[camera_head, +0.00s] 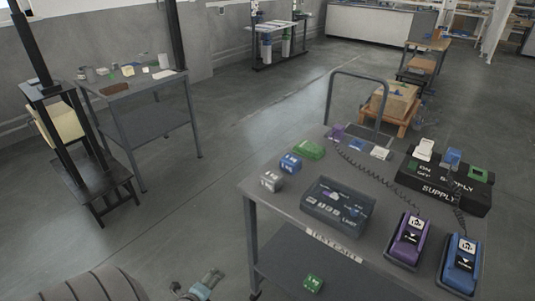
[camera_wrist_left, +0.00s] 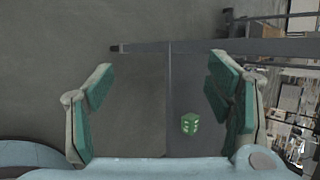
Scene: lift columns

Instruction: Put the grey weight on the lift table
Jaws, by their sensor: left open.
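The grey weight (camera_head: 271,182), a small block with pale markings, sits on the left edge of the cart's top (camera_head: 262,205). It is not clear in the left wrist view. My left gripper (camera_head: 208,283) is low at the bottom of the head view, left of the cart and apart from the weight. In the left wrist view its fingers (camera_wrist_left: 160,85) are wide apart with nothing held. I cannot tell for sure which thing is the lift table; a grey table (camera_head: 130,88) stands beside dark columns at the left. My right gripper is not in view.
A blue block (camera_head: 290,163) and a green block (camera_head: 309,149) sit behind the weight. A dark box (camera_head: 338,205), purple pendant (camera_head: 407,238), blue pendant (camera_head: 460,264) and supply box (camera_head: 445,185) crowd the cart. A green block (camera_head: 313,282) is on the lower shelf. Open floor lies left.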

